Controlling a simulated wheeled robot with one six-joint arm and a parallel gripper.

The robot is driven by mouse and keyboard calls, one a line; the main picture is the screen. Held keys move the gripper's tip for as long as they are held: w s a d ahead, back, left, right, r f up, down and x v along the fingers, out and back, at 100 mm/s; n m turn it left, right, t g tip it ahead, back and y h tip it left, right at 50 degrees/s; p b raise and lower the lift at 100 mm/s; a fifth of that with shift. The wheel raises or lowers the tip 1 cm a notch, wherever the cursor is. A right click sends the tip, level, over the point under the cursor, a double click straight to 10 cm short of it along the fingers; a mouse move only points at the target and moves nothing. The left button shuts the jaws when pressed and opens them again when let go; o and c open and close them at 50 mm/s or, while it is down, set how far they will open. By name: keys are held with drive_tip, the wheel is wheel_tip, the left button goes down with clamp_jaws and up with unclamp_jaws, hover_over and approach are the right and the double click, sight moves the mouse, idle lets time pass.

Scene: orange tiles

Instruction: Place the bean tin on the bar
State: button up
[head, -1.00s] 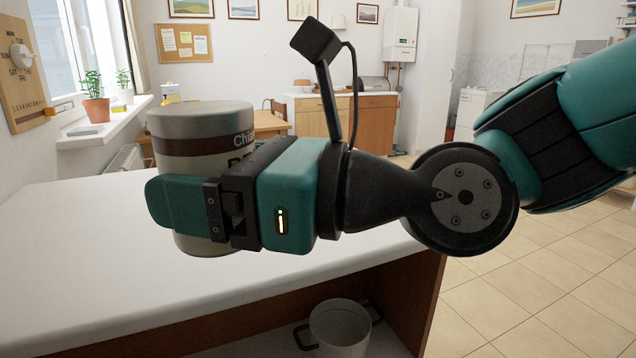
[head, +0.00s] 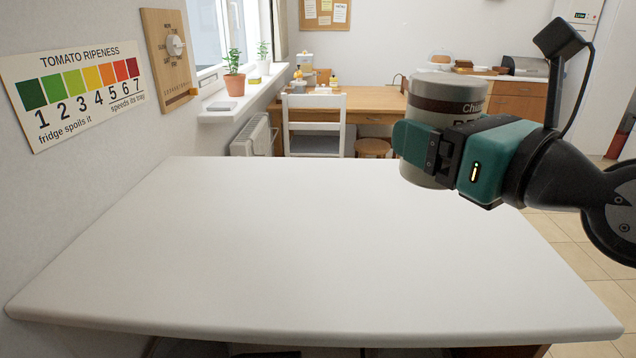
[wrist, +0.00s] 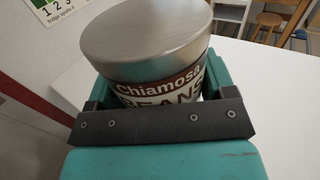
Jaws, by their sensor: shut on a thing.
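The bean tin (head: 447,95) is a grey can with a brown band and lettering, held upright in the head view. My gripper (head: 425,148) is shut on it, with one teal finger across its near side. In the wrist view the tin (wrist: 155,45) shows its metal lid and the words "Chiamosa" and "BEANS" between the teal fingers of my gripper (wrist: 155,95). The bar is the white counter (head: 270,250), with a bare top. The tin appears above its far right part; the gap beneath it is hard to judge.
A white chair (head: 313,125) and a wooden table (head: 365,108) stand beyond the counter. A radiator (head: 252,138) and a sill with a potted plant (head: 234,75) are at the left wall. A tomato ripeness chart (head: 75,90) hangs there. The whole counter top is free.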

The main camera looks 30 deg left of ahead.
drive_tip(key=s+p+x, duration=0.1)
drive_tip(key=x, duration=0.3)
drive_tip(key=b, duration=0.5)
hover_over(383, 274)
wheel_tip(383, 274, down, 14)
drive_tip(key=shift+f+b, duration=1.5)
drive_tip(key=shift+f, duration=0.85)
drive_tip(key=shift+f, duration=0.1)
drive_tip(key=o, duration=1.2)
drive_tip(key=shift+f, duration=0.1)
